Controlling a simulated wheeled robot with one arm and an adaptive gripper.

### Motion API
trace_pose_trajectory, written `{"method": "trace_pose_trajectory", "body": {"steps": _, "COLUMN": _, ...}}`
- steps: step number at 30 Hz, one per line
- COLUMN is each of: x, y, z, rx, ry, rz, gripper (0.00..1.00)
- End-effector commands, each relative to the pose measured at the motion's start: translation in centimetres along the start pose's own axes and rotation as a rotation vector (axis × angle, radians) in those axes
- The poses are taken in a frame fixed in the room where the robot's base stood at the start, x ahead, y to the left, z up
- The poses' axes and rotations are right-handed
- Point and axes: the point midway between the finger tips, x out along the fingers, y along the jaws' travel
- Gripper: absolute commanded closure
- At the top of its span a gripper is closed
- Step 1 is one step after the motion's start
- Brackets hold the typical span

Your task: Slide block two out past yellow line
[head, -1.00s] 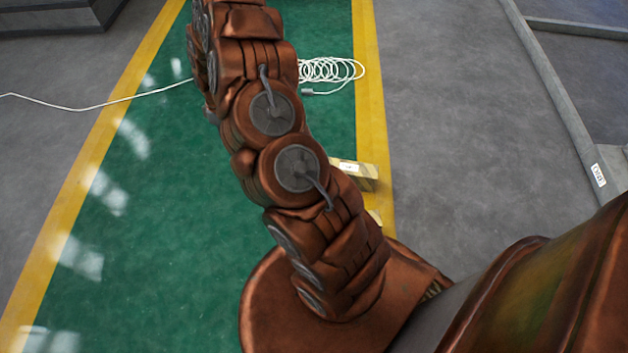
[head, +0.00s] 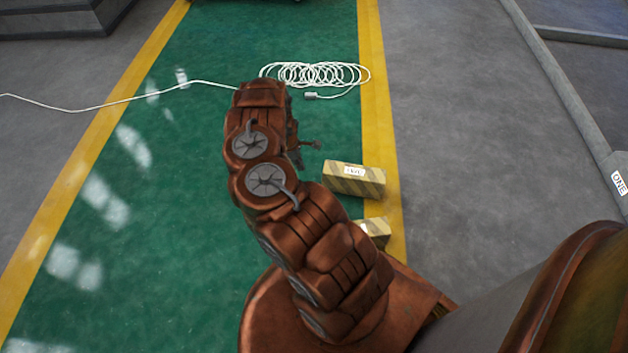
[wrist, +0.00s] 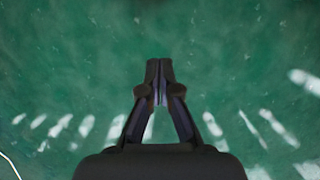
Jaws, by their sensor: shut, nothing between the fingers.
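A yellow-and-dark striped block (head: 354,180) with a white label lies on the green floor, its right end over the right yellow line (head: 375,90). The label is too small to read surely. A second striped block (head: 376,232) lies nearer me, partly hidden behind my arm; its number cannot be read, so I cannot tell which is block two. My gripper (head: 312,145) is small in the head view, just beyond and left of the farther block, apart from it. In the wrist view my gripper (wrist: 159,72) is shut and empty over bare green floor.
A coiled white cable (head: 315,74) lies beyond my gripper, its lead running left. A left yellow line (head: 75,170) bounds the green lane. Grey floor (head: 450,120) right of the lane is clear up to a grey beam labelled ONE (head: 619,182).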

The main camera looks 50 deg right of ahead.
Motion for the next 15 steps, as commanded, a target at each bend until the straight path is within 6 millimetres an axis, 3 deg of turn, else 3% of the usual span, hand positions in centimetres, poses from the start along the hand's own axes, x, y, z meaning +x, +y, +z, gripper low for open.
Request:
{"method": "trace_pose_trajectory", "body": {"steps": 5, "x": 1.9, "y": 0.0, "z": 0.1, "rx": -0.001, "ry": -0.003, "rz": 0.001, "gripper": 1.0}}
{"method": "trace_pose_trajectory", "body": {"steps": 15, "x": 8.0, "y": -0.1, "z": 0.1, "rx": 0.0, "ry": -0.003, "rz": -0.003, "gripper": 1.0}}
